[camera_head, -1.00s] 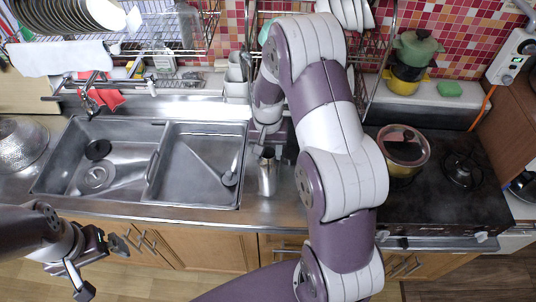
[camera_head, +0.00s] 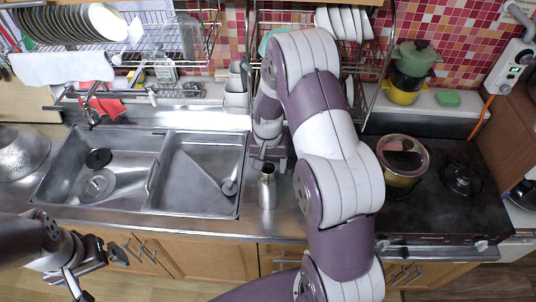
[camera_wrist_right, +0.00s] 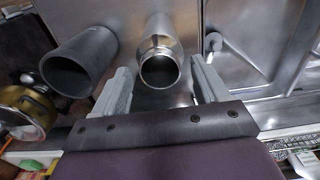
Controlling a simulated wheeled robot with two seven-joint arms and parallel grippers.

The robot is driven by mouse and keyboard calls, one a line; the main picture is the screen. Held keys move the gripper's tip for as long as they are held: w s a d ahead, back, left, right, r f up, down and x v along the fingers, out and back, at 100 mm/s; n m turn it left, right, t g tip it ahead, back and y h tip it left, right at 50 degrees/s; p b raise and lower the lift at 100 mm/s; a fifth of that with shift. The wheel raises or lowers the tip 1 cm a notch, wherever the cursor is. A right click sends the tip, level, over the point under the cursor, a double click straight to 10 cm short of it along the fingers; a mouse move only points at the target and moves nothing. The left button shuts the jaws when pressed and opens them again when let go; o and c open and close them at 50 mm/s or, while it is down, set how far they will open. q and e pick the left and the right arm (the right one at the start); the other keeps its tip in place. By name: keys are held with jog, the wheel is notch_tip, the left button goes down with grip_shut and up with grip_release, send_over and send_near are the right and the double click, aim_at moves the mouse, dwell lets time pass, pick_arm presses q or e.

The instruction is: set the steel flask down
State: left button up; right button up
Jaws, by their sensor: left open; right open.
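The steel flask (camera_head: 267,188) stands upright on the steel counter, just right of the sink, with its open mouth up. In the right wrist view the flask (camera_wrist_right: 159,40) shows between and beyond the two fingers, with gaps on both sides. My right gripper (camera_wrist_right: 160,70) is open and empty, on the far side of the flask; in the head view its fingers are hard to make out. My left gripper (camera_head: 100,273) is open and empty, low at the left in front of the cabinets, far from the flask.
The double sink (camera_head: 195,208) lies left of the flask. A dark grey cylinder (camera_wrist_right: 78,62) stands close beside it in the wrist view. A pot (camera_head: 402,177) sits on the stove (camera_head: 440,215) at right. Stacked cups (camera_head: 237,90) stand behind the counter.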

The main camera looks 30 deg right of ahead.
notch_tip(320, 180, up, 11)
jog(key=b, duration=0.3)
jog(key=s+a+f+n, duration=0.1)
jog(key=s+a+n, duration=0.2)
jog(key=s, duration=0.3)
jog(key=s+a+f+n+t, duration=0.1)
jog(key=s+a+f+n, duration=0.1)
jog(key=s+a, duration=0.3)
jog(key=s+n, duration=0.1)
jog(key=s, duration=0.1)
jog(key=shift+s+n, duration=0.3)
jog(key=shift+s+a, duration=0.15)
